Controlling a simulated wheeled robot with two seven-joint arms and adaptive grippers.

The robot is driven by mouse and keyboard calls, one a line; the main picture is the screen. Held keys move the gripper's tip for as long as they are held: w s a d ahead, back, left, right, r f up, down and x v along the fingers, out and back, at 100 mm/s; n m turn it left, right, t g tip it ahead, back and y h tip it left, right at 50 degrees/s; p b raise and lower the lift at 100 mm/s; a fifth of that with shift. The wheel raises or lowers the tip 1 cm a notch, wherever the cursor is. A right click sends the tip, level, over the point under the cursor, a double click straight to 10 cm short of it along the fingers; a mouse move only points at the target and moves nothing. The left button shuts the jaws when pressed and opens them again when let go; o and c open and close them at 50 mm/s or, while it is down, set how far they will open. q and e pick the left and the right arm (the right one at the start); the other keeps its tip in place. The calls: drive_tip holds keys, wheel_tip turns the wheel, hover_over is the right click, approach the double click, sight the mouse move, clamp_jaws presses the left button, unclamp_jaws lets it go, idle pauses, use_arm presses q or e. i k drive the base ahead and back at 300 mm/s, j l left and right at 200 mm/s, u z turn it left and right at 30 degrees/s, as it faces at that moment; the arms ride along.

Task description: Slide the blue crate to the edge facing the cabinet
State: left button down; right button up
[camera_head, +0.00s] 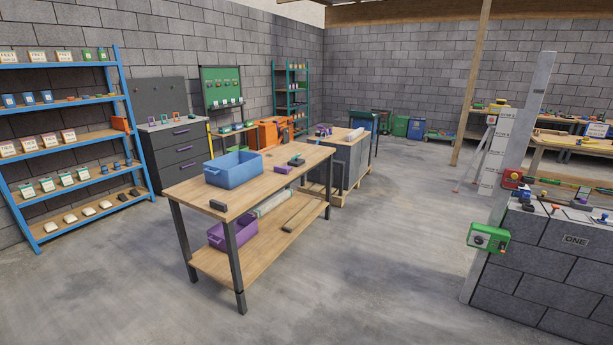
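The blue crate (234,170) stands upright on the wooden top of the workbench (262,181), near its left long edge. It looks open at the top and empty as far as I can see. A dark grey drawer cabinet (180,153) stands against the wall to the left, behind the workbench. The crate is on the bench side closer to this cabinet, with a floor gap between bench and cabinet. Neither of my grippers shows in the head view.
A small black block (217,205), a purple item (282,169) and a dark item (297,161) also lie on the benchtop. A purple crate (230,232) sits on its lower shelf. A blue shelf rack (70,140) stands left.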

sight(229, 171)
drive_tip(key=i, duration=3.45)
drive_tip(key=u, duration=0.5)
